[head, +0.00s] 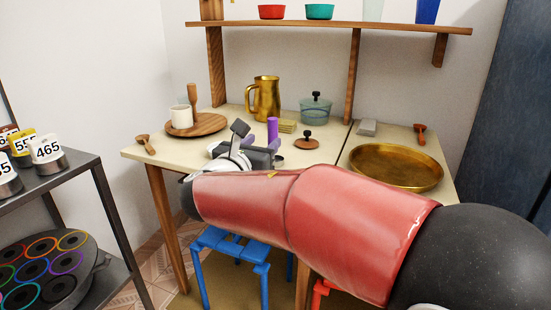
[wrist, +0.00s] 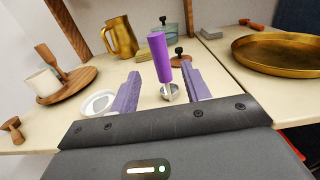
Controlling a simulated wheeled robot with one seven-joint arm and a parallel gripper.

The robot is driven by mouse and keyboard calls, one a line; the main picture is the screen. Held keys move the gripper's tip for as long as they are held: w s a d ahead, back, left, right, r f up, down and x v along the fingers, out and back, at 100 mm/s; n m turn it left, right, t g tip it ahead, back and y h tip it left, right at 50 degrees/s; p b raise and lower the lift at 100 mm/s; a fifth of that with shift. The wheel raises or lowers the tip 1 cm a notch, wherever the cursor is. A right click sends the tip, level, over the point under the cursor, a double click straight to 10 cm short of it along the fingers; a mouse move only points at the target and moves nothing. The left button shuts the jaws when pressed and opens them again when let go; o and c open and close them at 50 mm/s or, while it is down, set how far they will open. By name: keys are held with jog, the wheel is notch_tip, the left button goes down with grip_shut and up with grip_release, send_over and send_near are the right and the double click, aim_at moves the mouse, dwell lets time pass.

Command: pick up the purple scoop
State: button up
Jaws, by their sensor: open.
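The purple scoop (wrist: 159,57) stands on the cream table with its thick purple handle up, tilted slightly, and a small metal bowl (wrist: 169,93) at its lower end. In the head view its purple handle (head: 272,130) shows behind my gripper. My gripper (wrist: 163,88) is open, with its two purple fingers on either side of the scoop's lower part in the wrist view. No contact between the fingers and the scoop is visible. In the head view my gripper (head: 262,150) is low over the table's front, partly hidden by my red arm.
A white dish (wrist: 98,103) lies by the left finger. A wooden plate with a cup (head: 196,124), a brass pitcher (head: 264,98), a glass pot (head: 316,108) and a wooden lid (head: 306,143) stand around. A large brass pan (head: 397,166) is at right. A blue stool (head: 235,258) stands below.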

aim_at(271, 137)
jog(key=x, duration=0.7)
jog(key=shift+s+f+p, duration=0.1)
jog(key=shift+f+p, duration=0.2)
jog(key=shift+f, duration=0.05)
grip_shut()
